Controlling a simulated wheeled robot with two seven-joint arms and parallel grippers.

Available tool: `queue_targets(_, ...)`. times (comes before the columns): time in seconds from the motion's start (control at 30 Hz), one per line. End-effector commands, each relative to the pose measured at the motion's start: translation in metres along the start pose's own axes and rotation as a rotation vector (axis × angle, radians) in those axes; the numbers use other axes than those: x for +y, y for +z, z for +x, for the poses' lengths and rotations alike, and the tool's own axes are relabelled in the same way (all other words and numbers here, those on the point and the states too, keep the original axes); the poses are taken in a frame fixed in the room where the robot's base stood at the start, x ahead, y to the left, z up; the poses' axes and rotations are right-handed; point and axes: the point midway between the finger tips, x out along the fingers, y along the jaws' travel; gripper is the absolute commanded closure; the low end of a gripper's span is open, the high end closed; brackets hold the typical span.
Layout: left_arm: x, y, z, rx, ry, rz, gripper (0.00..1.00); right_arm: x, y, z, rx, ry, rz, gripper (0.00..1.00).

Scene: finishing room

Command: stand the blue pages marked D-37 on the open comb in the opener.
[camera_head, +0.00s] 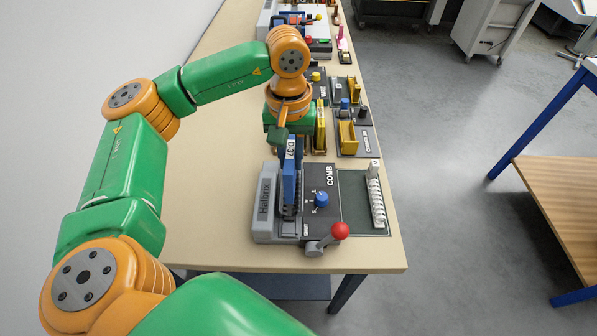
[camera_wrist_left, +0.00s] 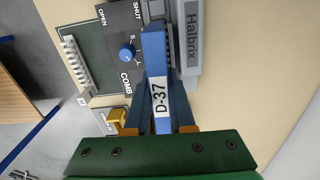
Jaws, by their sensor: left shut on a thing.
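The blue pages marked D-37 (camera_head: 289,178) stand upright over the comb slot of the grey and black opener (camera_head: 266,203), which is marked Halbrix and COMB. My left gripper (camera_head: 288,152) is shut on the upper end of the blue pages. In the left wrist view the blue pages (camera_wrist_left: 155,60) run from between the fingers (camera_wrist_left: 160,129) down to the opener (camera_wrist_left: 190,45). The comb under the pages is mostly hidden, so I cannot tell whether the pages touch it. My right gripper is not in view.
The opener has a blue knob (camera_head: 321,199) and a red-balled lever (camera_head: 340,230). A white comb (camera_head: 376,197) lies on the dark green mat (camera_head: 352,190) to its right. Yellow holders (camera_head: 347,137) stand behind. Bare tabletop (camera_head: 215,215) lies left of the opener.

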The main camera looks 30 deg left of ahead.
Motion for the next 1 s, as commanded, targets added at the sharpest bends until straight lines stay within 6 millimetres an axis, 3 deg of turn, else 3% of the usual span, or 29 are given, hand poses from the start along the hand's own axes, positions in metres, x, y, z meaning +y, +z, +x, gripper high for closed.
queue_targets(0.23, -0.005, -0.008, 0.011, 0.003, 0.001, -0.048, 1.00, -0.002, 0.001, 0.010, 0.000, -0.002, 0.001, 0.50)
queue_targets(0.6, -0.005, -0.008, 0.058, 0.003, 0.000, -0.046, 1.00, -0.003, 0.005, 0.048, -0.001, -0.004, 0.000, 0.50)
queue_targets(1.0, -0.005, -0.008, 0.058, 0.003, 0.001, -0.045, 1.00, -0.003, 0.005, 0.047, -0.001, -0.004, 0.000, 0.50)
